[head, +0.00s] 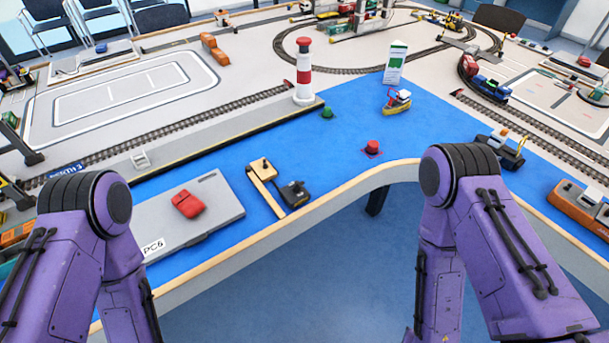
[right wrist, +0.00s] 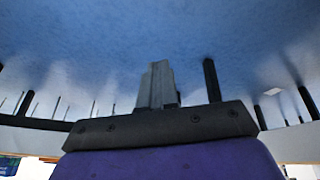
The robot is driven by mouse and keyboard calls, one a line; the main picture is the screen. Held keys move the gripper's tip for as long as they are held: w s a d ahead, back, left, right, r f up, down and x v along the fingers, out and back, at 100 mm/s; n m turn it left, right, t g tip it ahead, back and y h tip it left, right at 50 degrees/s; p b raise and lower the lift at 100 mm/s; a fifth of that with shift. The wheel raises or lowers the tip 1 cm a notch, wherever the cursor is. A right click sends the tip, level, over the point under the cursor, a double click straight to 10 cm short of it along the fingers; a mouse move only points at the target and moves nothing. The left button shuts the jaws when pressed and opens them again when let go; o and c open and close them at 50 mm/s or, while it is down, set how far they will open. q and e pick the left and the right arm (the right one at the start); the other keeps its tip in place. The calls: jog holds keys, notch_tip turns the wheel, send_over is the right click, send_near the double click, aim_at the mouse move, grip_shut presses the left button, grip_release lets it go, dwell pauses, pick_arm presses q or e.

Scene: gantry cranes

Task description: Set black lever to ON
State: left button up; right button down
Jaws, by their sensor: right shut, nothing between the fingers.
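A small black box with a lever (head: 293,193) lies on the blue table surface near its front edge, left of centre in the head view. A wooden piece with a yellow block and dark knob (head: 262,170) is just left of it. Any ON marking is too small to read. My right gripper (right wrist: 157,85) shows in the right wrist view with its fingers together, empty, against the blue floor. It is away from the lever. My left gripper is out of view; only my purple left arm shows, at the left of the head view.
A grey laptop-like case (head: 222,207) with a red object (head: 188,203) on it lies left of the lever. A red-white lighthouse (head: 304,75), a red button (head: 372,147) and a toy boat (head: 397,101) stand farther back. The table's front edge curves; floor lies below.

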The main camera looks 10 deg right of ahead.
pick_arm(q)
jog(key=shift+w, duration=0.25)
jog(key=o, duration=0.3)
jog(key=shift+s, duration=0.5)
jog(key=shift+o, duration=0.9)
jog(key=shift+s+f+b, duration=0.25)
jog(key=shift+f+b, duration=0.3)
jog(key=shift+b, duration=0.2)
pick_arm(e)
jog(key=w+a+f+m+t+y+b, duration=0.1)
jog(key=w+a+f+t+y+b, duration=0.3)
jog(key=w+b, duration=0.35)
jog(key=w+a+f+m+t+y+b, duration=0.1)
jog(key=w+a+f+t+y+b, duration=0.15)
jog(key=w+a+b, duration=0.55)
jog(key=w+a+r+m+t+y+b, duration=0.2)
jog(key=w+a+r+t+y+b, duration=0.25)
jog(key=w+t+b, duration=0.35)
pick_arm(q)
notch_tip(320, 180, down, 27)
jog(key=b, duration=0.3)
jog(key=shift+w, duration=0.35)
pick_arm(e)
notch_tip(320, 180, up, 9)
jog(key=w+m+t+y, duration=0.1)
jog(key=w+t+y, duration=0.2)
jog(key=shift+a+m, duration=0.3)
jog(key=shift+a, duration=0.1)
